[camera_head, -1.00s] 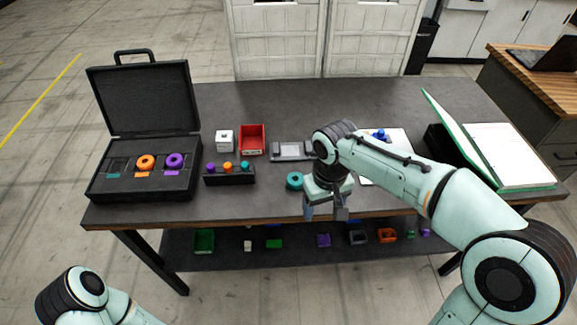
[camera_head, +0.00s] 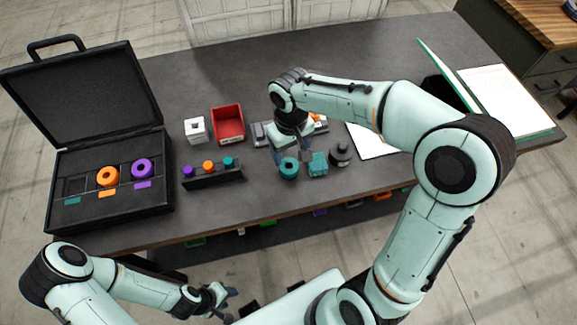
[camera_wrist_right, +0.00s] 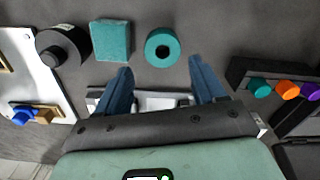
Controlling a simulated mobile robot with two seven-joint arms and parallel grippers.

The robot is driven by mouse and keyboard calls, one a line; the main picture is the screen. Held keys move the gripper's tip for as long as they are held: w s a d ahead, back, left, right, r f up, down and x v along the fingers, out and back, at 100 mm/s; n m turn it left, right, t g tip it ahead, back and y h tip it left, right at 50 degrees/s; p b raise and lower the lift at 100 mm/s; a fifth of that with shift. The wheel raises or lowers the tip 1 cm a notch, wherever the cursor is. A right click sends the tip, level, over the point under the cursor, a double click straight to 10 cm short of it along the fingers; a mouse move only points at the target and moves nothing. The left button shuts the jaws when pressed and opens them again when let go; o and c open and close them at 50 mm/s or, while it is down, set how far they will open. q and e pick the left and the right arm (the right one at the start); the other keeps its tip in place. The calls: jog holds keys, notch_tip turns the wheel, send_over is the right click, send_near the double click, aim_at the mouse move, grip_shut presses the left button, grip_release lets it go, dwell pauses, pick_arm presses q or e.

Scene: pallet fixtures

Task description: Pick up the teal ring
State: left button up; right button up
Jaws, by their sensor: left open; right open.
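The teal ring (camera_head: 289,169) lies on the dark table under my right gripper (camera_head: 292,161). In the right wrist view, the ring (camera_wrist_right: 150,48) lies ahead of and between the two blue fingertips (camera_wrist_right: 160,68), apart from both. My right gripper is open and empty. A teal block (camera_head: 318,164) sits close beside the ring. My left gripper (camera_head: 224,298) is open and empty, low at the front of the table.
A black case (camera_head: 60,215) holds an orange ring (camera_head: 107,177) and a purple ring (camera_head: 141,170); its teal-labelled slot is empty. A black weight-like piece (camera_head: 340,156), a peg rack (camera_head: 212,180), a red bin (camera_head: 228,124) and a white cube (camera_head: 195,129) stand nearby.

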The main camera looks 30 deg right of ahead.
aim_at(289, 165)
jog(key=shift+f, duration=0.9)
jog(key=shift+a+f, duration=0.2)
jog(key=shift+f, duration=2.4)
jog(key=c, duration=0.8)
jog(key=shift+c, duration=0.5)
jog(key=shift+r, duration=0.1)
